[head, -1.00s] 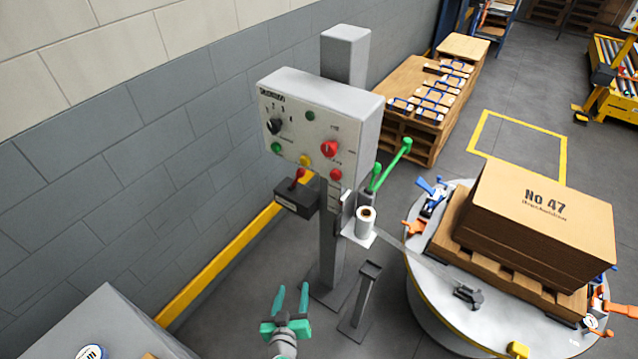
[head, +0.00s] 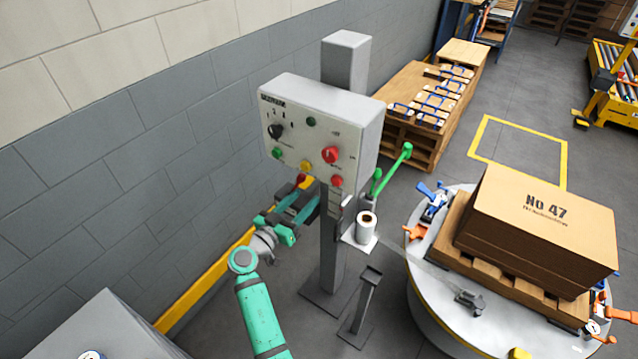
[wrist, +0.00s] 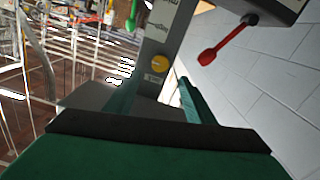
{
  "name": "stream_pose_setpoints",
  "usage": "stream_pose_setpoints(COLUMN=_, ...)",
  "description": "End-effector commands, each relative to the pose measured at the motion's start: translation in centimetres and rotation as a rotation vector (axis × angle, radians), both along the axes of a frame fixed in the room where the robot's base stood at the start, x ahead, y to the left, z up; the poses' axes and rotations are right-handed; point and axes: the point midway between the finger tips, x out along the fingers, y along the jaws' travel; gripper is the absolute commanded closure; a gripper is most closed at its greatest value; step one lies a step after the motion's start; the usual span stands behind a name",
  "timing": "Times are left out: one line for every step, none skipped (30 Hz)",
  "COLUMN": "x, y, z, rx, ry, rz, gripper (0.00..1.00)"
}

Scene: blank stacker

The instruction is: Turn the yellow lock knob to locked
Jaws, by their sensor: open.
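In the wrist view, a round yellow knob (wrist: 158,63) sits on the grey post, beside a small pale label. In the head view a yellow round control (head: 305,167) shows at the lower edge of the control panel (head: 291,148); I cannot tell whether it is the same knob. My gripper (head: 308,201) is below the panel, close to the post. Its two green fingers (wrist: 158,82) are open with nothing held, and the knob appears beyond their tips, between their lines. No contact with the knob is visible. The knob's setting is too small to read.
A red lever (wrist: 224,41) on a dark box is beside the fingers in the wrist view. The grey post (head: 334,240) carries a film roll (head: 366,229). A green handle (head: 394,166) is right of the panel. The turntable (head: 428,290) stands farther right.

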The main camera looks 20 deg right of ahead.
Motion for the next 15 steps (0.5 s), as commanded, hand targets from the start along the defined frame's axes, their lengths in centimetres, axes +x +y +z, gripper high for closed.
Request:
stream_pose_setpoints(x=0.5, y=-0.7, z=0.1, rx=0.0, ry=-0.001, rz=-0.001, gripper=0.51)
stream_pose_setpoints(x=0.8, y=-1.1, z=0.0, rx=0.001, ry=0.0, rz=-0.001, gripper=0.51)
stream_pose_setpoints(x=1.2, y=-1.7, z=0.1, rx=0.001, ry=0.0, rz=-0.002, gripper=0.51)
stream_pose_setpoints(x=1.6, y=-2.1, z=0.1, rx=0.001, ry=0.0, rz=-0.002, gripper=0.51)
stream_pose_setpoints(x=1.9, y=-2.6, z=0.0, rx=0.001, ry=0.0, rz=-0.001, gripper=0.51)
stream_pose_setpoints(x=2.4, y=-3.1, z=0.1, rx=0.001, ry=0.0, rz=-0.001, gripper=0.51)
stream_pose_setpoints(x=2.7, y=-3.5, z=0.1, rx=0.001, ry=0.0, rz=0.0, gripper=0.51)
stream_pose_setpoints(x=3.0, y=-3.9, z=0.0, rx=0.001, ry=0.001, rz=0.0, gripper=0.51)
stream_pose_setpoints(x=3.4, y=-4.5, z=0.0, rx=0.001, ry=0.001, rz=0.0, gripper=0.51)
stream_pose_setpoints(x=3.7, y=-4.8, z=0.0, rx=0.001, ry=0.001, rz=0.0, gripper=0.51)
stream_pose_setpoints(x=4.0, y=-5.2, z=0.0, rx=0.001, ry=0.001, rz=0.0, gripper=0.51)
stream_pose_setpoints(x=4.3, y=-5.6, z=0.0, rx=0.001, ry=0.001, rz=0.002, gripper=0.51)
stream_pose_setpoints(x=4.6, y=-5.8, z=0.0, rx=0.0, ry=0.002, rz=0.001, gripper=0.51)
stream_pose_setpoints(x=4.8, y=-6.1, z=0.0, rx=0.0, ry=0.002, rz=0.001, gripper=0.51)
stream_pose_setpoints(x=5.0, y=-6.4, z=0.0, rx=0.001, ry=0.001, rz=0.001, gripper=0.51)
